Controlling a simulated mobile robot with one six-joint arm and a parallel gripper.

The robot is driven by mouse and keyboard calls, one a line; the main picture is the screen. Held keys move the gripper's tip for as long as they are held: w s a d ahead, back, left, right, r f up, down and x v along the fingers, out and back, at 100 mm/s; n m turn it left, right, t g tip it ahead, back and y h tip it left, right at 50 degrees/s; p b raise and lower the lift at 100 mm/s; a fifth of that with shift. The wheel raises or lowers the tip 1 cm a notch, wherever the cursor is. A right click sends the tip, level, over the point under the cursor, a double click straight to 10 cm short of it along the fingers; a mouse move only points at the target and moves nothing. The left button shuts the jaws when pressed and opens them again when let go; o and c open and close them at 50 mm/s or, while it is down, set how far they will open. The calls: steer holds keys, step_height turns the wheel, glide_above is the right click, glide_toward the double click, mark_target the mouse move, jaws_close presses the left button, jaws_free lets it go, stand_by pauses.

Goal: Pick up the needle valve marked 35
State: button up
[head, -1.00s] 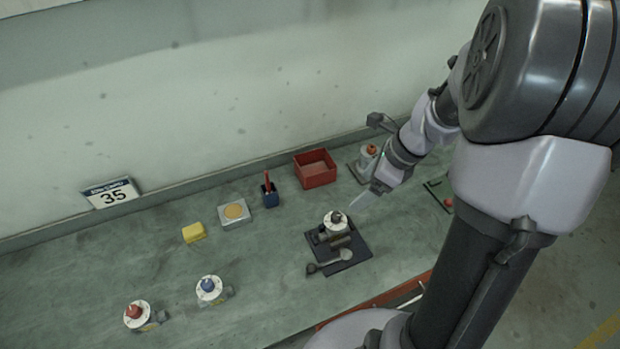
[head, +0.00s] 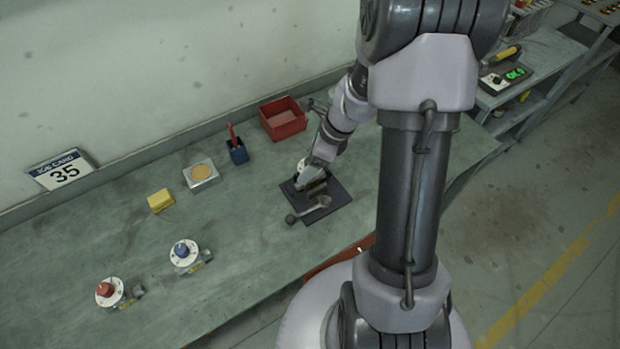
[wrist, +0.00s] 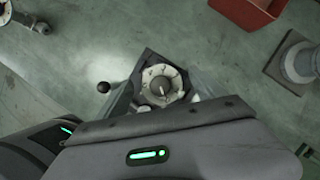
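A valve with a white dial and dark centre knob (wrist: 161,85) shows in the wrist view, just ahead of my gripper. My gripper is low over the mat, at or just above this valve. A red-knobbed valve (head: 105,290) and a blue-knobbed valve (head: 181,250) stand at the front left. No marking on the valves is readable.
A yellow block (head: 160,200), a box with a tan disc (head: 201,173), a blue pen holder (head: 237,151) and a red bin (head: 283,119) line the bench back.

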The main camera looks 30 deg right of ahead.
jaws_close()
